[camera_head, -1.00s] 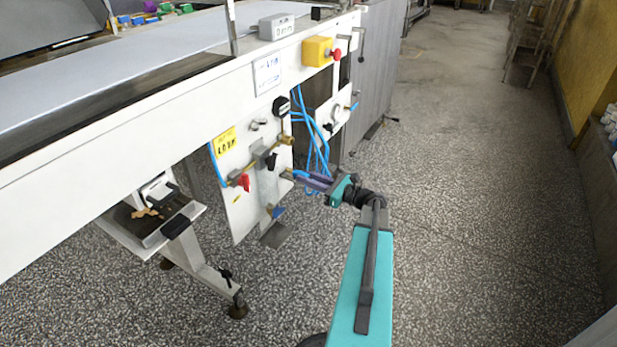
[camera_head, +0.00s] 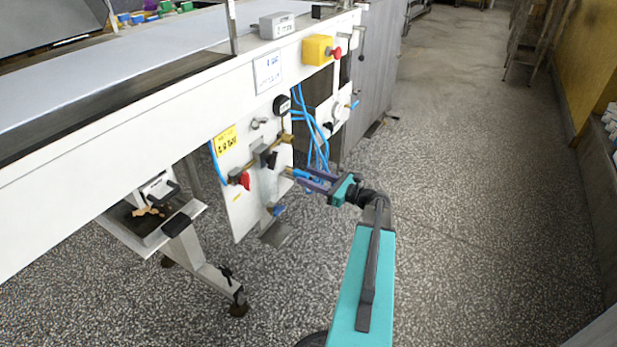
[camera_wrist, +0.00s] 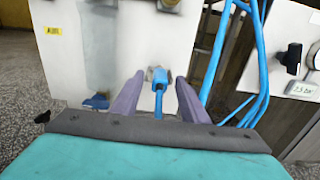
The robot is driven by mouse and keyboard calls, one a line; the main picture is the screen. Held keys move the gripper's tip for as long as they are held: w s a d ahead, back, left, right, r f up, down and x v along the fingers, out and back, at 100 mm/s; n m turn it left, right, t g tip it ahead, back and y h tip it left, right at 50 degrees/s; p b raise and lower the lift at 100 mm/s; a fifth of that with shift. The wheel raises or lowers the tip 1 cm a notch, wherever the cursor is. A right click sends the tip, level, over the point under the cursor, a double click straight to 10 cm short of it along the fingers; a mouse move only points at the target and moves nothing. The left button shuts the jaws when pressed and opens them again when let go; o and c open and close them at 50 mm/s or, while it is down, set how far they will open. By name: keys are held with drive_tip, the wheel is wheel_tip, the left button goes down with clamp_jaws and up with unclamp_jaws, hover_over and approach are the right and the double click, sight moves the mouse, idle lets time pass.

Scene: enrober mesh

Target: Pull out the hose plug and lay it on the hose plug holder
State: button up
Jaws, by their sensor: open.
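The blue hose plug (camera_wrist: 159,82) sits at a metal fitting on the white panel (camera_wrist: 190,45), with its blue hose running down towards my gripper's base. My gripper (camera_wrist: 160,78) is open, with one purple finger on each side of the plug and visible gaps between. In the head view, my gripper (camera_head: 301,178) reaches the panel from the right, and the blue plug (camera_head: 299,174) shows between the fingers. I cannot make out the hose plug holder for certain.
A red-handled valve (camera_head: 244,180), a black gauge (camera_head: 281,105) and a blue part (camera_head: 278,210) are on the panel. Loose blue hoses (camera_head: 322,140) hang just behind my gripper. The floor (camera_head: 480,220) to the right is clear.

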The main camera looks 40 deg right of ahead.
drive_tip(key=p+v, duration=0.3)
drive_tip(key=v, duration=1)
drive_tip(key=shift+s, duration=0.1)
idle(0.8)
